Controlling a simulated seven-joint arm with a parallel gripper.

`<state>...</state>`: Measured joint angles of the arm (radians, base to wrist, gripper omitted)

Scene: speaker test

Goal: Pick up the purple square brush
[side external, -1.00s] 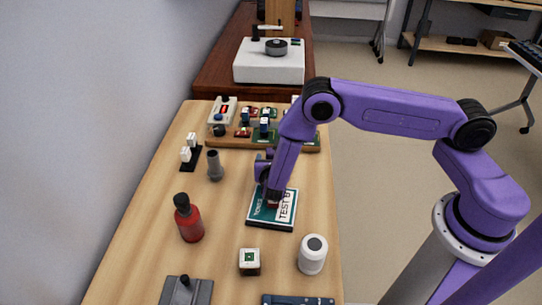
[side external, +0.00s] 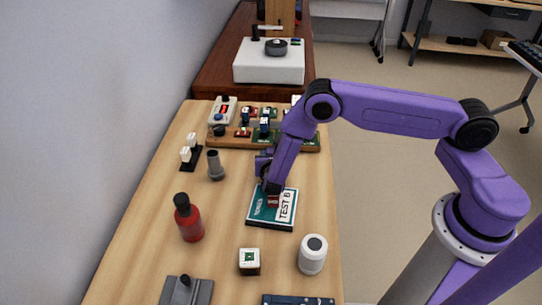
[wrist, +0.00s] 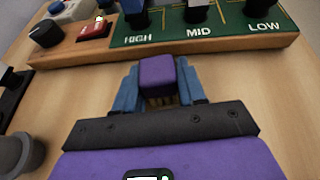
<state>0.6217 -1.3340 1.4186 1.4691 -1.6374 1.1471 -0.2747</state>
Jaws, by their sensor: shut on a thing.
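The purple square brush (wrist: 158,80) sits between the two blue fingertips of my gripper (wrist: 157,88) in the wrist view. Its purple block shows on top, and light bristles show below it. The fingers are shut on its sides. In the side view my gripper (side external: 264,165) is over the table, just behind the teal TEST B board (side external: 262,212). The brush is hard to make out there behind my arm. I cannot tell whether the bristles touch the table.
A wooden panel with HIGH, MID and LOW labels (wrist: 190,52) stands just beyond my gripper. A grey cylinder (side external: 215,166) and a red bottle (side external: 189,220) stand to the left. A white cylinder (side external: 313,255) and a small cube (side external: 249,262) are nearer the front.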

